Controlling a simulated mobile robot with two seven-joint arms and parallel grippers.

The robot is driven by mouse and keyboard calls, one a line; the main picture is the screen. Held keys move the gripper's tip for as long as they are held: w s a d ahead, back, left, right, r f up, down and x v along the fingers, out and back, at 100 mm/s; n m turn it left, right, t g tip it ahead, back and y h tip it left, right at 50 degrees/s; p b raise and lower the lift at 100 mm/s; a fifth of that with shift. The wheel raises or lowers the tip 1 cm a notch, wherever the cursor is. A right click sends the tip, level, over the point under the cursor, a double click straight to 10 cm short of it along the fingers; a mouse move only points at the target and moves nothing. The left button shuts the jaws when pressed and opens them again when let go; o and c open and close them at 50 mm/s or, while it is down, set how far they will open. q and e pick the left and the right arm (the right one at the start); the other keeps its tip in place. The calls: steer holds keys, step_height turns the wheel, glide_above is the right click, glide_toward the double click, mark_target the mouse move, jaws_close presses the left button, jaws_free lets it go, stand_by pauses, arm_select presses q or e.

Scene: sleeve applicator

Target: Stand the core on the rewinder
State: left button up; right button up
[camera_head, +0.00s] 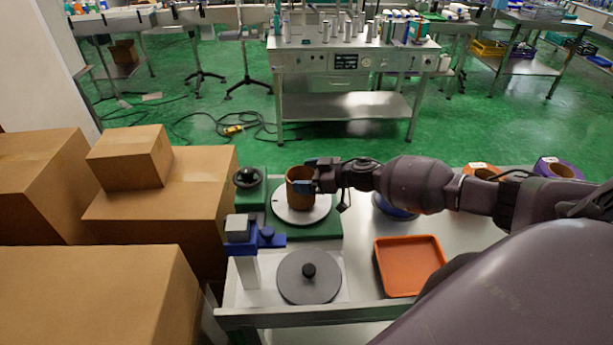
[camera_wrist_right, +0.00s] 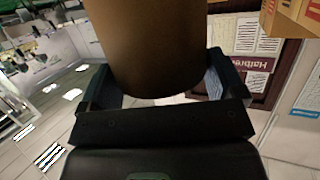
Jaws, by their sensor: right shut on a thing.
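The core (camera_head: 293,191) is a short brown hollow tube. It is upright over the pale round plate (camera_head: 287,215) of a green-based machine (camera_head: 328,229) with a dark handwheel (camera_head: 247,178), which looks like the rewinder. I cannot tell whether the core's lower edge touches the plate. My right gripper (camera_head: 306,187) reaches in from the right and is shut on the core's side. In the right wrist view the core (camera_wrist_right: 155,45) fills the space between the two dark fingers. My left gripper is not in view.
In front of the green machine stands a white unit with a blue-topped post (camera_head: 240,236) and a dark grey knobbed disc (camera_head: 309,283). An orange tray (camera_head: 411,267) lies to the right. Orange and purple rolls (camera_head: 558,168) sit at the far right. Cardboard boxes (camera_head: 150,220) crowd the left.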

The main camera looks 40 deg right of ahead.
steer(key=shift+f, duration=0.1)
steer(key=o, duration=0.7)
steer(key=v, duration=1.2)
